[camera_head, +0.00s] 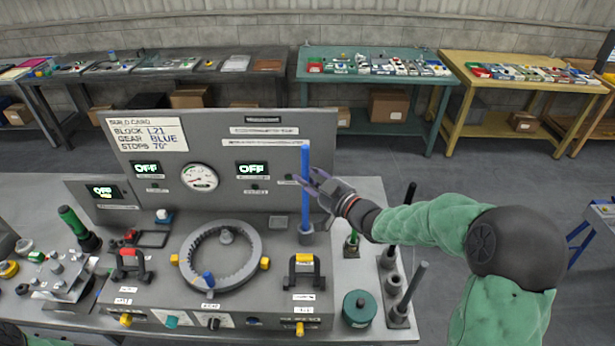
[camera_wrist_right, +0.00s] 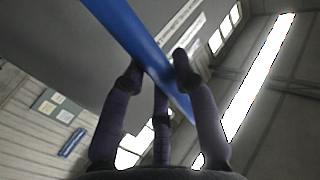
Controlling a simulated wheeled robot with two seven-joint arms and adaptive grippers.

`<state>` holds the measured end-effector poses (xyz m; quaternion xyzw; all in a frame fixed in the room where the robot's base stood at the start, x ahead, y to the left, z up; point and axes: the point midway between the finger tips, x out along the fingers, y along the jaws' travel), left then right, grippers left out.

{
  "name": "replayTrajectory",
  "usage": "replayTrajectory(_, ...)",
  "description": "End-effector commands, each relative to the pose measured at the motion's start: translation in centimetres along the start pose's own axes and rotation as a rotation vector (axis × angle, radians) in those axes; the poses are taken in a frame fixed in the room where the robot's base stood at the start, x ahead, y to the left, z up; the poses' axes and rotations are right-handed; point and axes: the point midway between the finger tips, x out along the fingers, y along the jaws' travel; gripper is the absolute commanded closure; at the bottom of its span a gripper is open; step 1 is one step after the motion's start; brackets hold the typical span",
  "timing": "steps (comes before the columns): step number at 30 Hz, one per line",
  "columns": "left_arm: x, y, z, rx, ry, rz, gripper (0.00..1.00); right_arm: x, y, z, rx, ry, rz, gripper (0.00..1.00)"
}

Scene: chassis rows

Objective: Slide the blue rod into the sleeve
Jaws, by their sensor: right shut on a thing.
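The blue rod (camera_head: 305,185) stands upright over the right part of the grey chassis in the head view. Its lower end meets a short grey sleeve (camera_head: 306,236); how deep it sits inside cannot be told. My right gripper (camera_head: 312,180) is at the rod's middle, shut on it from the right. In the right wrist view the fingers (camera_wrist_right: 160,85) close around the blue rod (camera_wrist_right: 140,40), which crosses the picture diagonally.
A grey panel (camera_head: 225,160) with a gauge stands behind the rod. A ring (camera_head: 221,255) lies left of the sleeve, and a black handle (camera_head: 304,270) stands in front. Upright grey posts (camera_head: 393,283) and a teal canister (camera_head: 359,308) are at the right.

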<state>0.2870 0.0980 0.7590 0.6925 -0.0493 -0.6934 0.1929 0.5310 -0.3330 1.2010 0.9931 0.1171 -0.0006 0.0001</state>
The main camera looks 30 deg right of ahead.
Motion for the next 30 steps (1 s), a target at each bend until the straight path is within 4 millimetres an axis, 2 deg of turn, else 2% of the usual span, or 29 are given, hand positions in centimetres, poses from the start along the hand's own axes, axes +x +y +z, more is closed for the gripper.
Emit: replayTrajectory(30, 2.2, -0.8, -0.1, 0.000, 0.000, 0.000, 0.44, 0.0, 0.1, 2.5, -0.002, 0.003, 0.001, 1.00)
